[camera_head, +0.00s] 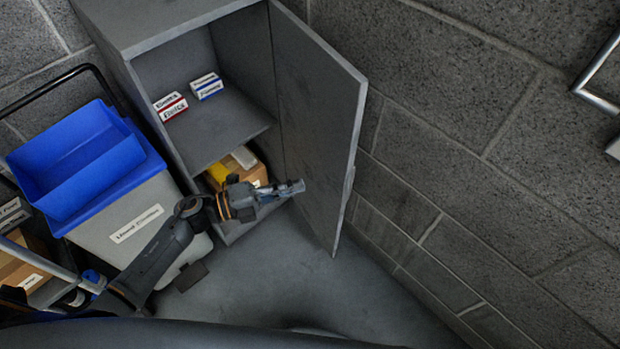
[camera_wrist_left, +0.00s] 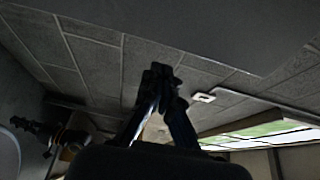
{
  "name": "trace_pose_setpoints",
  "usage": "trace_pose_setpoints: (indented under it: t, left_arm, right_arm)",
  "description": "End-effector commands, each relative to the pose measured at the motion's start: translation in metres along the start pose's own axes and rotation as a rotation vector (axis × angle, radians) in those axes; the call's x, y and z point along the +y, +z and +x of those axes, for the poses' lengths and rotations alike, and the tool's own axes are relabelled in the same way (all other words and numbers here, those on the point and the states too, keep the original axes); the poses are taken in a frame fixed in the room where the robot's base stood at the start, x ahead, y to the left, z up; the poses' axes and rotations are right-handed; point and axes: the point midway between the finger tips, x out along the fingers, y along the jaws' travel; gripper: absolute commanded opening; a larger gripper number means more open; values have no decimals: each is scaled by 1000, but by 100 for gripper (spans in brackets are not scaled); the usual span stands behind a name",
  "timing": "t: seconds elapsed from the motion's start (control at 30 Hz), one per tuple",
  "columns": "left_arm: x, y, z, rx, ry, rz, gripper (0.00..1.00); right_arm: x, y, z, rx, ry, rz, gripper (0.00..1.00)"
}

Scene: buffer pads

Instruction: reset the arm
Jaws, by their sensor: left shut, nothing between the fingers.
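My left arm comes in from the left in the head view. My left gripper (camera_head: 291,188) is shut and empty. It is in front of the lower part of the open grey cabinet (camera_head: 215,155), near the inner side of its door (camera_head: 318,110). In the left wrist view the gripper's fingers (camera_wrist_left: 160,75) are together, with nothing between them. The wrist view looks up at the ceiling (camera_wrist_left: 95,55).
Red-and-white (camera_head: 170,106) and blue-and-white boxes (camera_head: 206,86) sit on the cabinet's upper shelf. Below are a brown box (camera_head: 258,174) and a yellow item, partly hidden by my arm. Left stands a cart with a blue bin (camera_head: 75,165). The floor (camera_head: 300,285) is clear.

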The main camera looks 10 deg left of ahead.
Motion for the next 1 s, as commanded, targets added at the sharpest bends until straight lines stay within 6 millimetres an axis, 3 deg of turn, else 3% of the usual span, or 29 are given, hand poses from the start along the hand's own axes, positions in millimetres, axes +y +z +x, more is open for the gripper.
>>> trace_pose_setpoints:
  t: [0.1,0.23,0.53,0.67,0.77,0.83,0.9,1.0]
  left_arm:
    - [1,-5,-22,1,4,-2,0]
    - [1,-8,-36,0,1,-1,0]
    - [0,-9,-43,-1,-1,-3,0]
    - [10,3,-43,-92,-12,-75,0]
    - [36,29,-50,-287,-28,-239,0]
    - [71,48,-64,-480,-29,-410,0]
    - [118,59,-86,-686,-17,-606,0]
    - [186,51,-120,-943,27,-864,0]
  right_arm:
    - [3,-6,0,9,4,0,0]
    - [4,-12,-1,17,6,1,0]
    - [5,-16,-2,23,7,2,0]
    - [5,-16,-2,21,7,2,0]
    - [5,-15,-1,20,6,1,0]
    - [5,-14,-1,20,6,1,0]
    - [5,-14,-1,19,6,1,0]
    - [4,-14,-2,19,6,0,0]
